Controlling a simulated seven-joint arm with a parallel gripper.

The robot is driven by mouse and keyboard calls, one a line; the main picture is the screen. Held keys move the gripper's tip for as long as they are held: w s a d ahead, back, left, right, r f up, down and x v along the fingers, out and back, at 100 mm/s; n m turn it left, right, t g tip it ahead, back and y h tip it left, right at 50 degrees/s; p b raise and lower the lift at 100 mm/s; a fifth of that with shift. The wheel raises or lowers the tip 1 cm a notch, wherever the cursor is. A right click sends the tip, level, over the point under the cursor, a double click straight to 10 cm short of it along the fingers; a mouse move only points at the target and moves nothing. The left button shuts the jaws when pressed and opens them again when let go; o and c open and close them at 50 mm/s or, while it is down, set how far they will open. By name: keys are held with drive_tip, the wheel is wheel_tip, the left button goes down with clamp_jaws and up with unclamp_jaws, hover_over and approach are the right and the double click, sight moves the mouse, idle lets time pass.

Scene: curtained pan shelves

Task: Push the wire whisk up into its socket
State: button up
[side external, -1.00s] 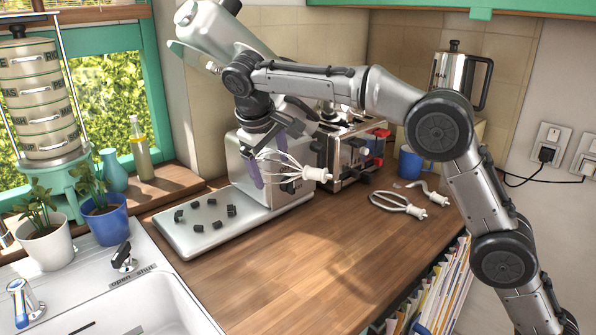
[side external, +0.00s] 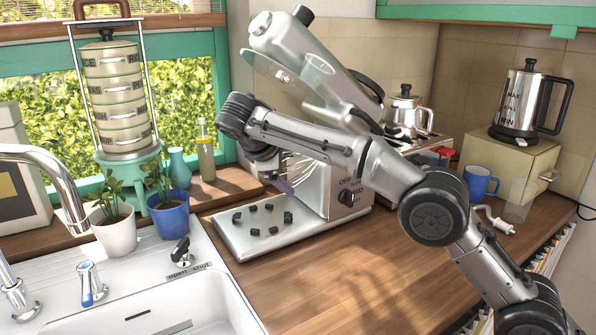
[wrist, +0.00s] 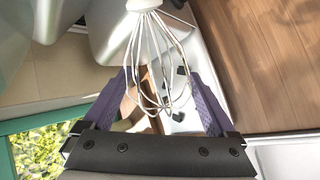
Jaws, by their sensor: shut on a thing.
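The wire whisk (wrist: 160,55) has thin metal loops and a pale hub, which runs off the top edge of the wrist view. My gripper (wrist: 160,88) is shut on the whisk, with a purple finger on each side of its wires. In the side view the whisk's wires (side external: 298,168) show only partly behind my arm, above the mixer's base plate (side external: 240,245). The mixer head (side external: 298,50) is tilted up. A small stub (side external: 283,76) on its underside may be the socket; I cannot tell for sure. The hub is hidden in the side view.
Several small black blocks (side external: 262,207) lie on the base plate. Potted plants (side external: 168,213) and the sink (side external: 165,310) are left. The wooden counter (side external: 345,262) in front is clear.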

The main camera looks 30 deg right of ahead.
drive_tip(key=shift+w+a+r+n+t, duration=0.2)
drive_tip(key=shift+w+a+n+t, duration=0.2)
drive_tip(key=shift+w+n+t, duration=0.45)
drive_tip(key=w+a+n+t+y, duration=0.6)
drive_tip(key=n+t, duration=0.4)
drive_tip(key=n, duration=0.4)
drive_tip(key=shift+w+a+r+y, duration=0.2)
drive_tip(key=shift+w+y, duration=0.55)
drive_tip(key=shift+y, duration=0.65)
drive_tip(key=shift+s+r, duration=0.1)
drive_tip(key=shift+d+r, duration=1.45)
drive_tip(key=shift+r, duration=0.3)
drive_tip(key=shift+d+r, duration=0.1)
drive_tip(key=shift+d+r, duration=0.1)
drive_tip(key=shift+d+r, duration=0.1)
drive_tip(key=shift+r, duration=0.05)
